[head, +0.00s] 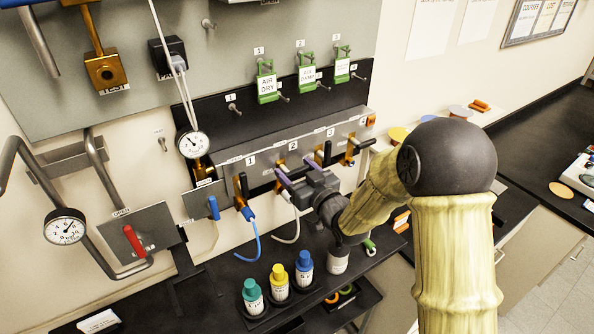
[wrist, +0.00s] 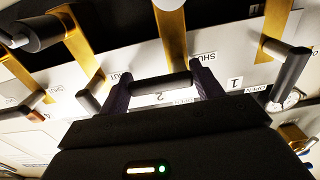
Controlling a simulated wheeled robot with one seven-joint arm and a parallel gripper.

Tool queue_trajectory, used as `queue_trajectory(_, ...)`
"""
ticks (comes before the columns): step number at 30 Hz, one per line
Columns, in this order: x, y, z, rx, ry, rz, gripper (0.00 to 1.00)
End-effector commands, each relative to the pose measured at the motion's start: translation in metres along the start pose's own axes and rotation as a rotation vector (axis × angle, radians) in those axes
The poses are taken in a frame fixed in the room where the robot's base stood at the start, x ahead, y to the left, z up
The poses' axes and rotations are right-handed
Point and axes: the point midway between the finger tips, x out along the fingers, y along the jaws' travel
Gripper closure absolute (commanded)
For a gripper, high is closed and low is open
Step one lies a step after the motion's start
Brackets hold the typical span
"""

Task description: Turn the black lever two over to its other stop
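Black lever two (wrist: 161,87) has a dark grip on an orange arm (wrist: 172,35). In the wrist view the arm runs up from the grip, beside a SHUT label. Its number label 2 shows upside down just below the grip. My gripper (wrist: 161,88) is open, its two fingers apart, one on each side of the grip. I cannot tell whether either finger touches it. In the head view my gripper (head: 301,168) reaches the panel from the right and hides most of lever two.
Lever one (wrist: 289,75) and lever three (wrist: 93,100) stand close on either side. Lever four (head: 352,148) is farther right. Below are capped bottles (head: 279,280) on the black bench and hoses (head: 250,240). A red-handled valve (head: 134,241) is at left.

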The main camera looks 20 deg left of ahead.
Motion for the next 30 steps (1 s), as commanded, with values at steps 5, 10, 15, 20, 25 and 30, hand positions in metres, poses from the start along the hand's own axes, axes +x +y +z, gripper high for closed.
queue_trajectory(5,-0.0002,0.0001,-0.0002,0.000,0.000,0.000,0.60)
queue_trajectory(10,-0.0003,0.0002,0.0002,-0.006,0.001,0.000,0.60)
queue_trajectory(15,-0.0003,0.0000,0.0012,-0.036,0.001,0.000,0.60)
queue_trajectory(20,-0.0003,-0.0003,0.0015,-0.094,0.003,0.000,0.60)
queue_trajectory(25,-0.0003,-0.0011,0.0006,-0.191,0.005,0.000,0.60)
queue_trajectory(30,-0.0006,-0.0022,-0.0008,-0.314,0.005,0.001,0.60)
